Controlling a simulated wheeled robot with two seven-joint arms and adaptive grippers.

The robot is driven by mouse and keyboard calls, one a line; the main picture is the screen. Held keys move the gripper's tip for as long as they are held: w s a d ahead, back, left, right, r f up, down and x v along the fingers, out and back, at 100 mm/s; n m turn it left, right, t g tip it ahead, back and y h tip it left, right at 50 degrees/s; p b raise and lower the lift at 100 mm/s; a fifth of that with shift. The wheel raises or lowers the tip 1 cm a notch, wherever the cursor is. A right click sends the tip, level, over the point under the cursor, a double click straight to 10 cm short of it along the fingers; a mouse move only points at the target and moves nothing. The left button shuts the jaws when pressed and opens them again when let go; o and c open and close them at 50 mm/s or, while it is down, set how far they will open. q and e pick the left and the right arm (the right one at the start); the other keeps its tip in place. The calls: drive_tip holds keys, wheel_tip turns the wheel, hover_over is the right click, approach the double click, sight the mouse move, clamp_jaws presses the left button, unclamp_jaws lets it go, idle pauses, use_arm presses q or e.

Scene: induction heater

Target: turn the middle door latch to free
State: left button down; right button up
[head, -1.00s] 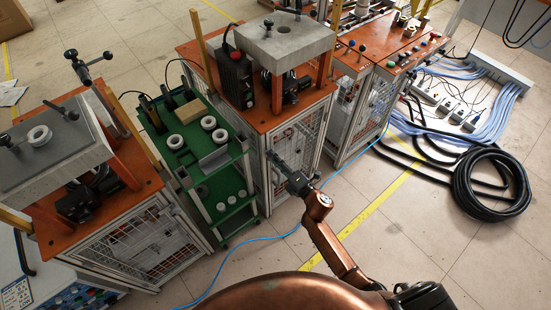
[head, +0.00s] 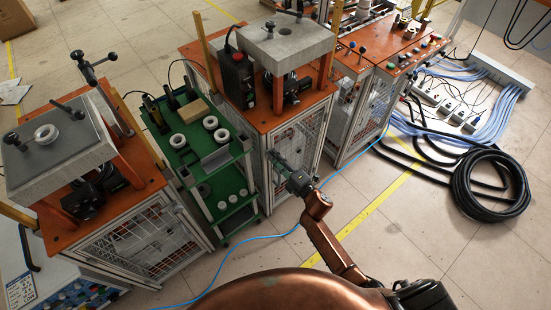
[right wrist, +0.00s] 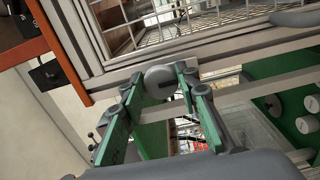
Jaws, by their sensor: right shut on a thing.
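The middle cabinet (head: 299,150) has a mesh door in a grey metal frame. My right gripper (head: 274,157) is at the left edge of this door in the head view. In the right wrist view, the green fingers of my right gripper (right wrist: 158,84) are on both sides of a round grey door latch (right wrist: 160,77) on the frame. The gripper is shut on this latch. The fingers partly cover the latch, and its exact angle is hard to tell. In the head view the gripper hides the latch. My left gripper is not in view.
A green shelf cart (head: 207,163) with white rings stands close to the left of the middle cabinet. Another cabinet (head: 150,238) stands at the left. A blue cable (head: 252,238) runs over the floor, and a black hose coil (head: 490,185) lies at the right.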

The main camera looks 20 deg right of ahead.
drive_tip(key=o, duration=1.1)
drive_tip(key=v, duration=1.2)
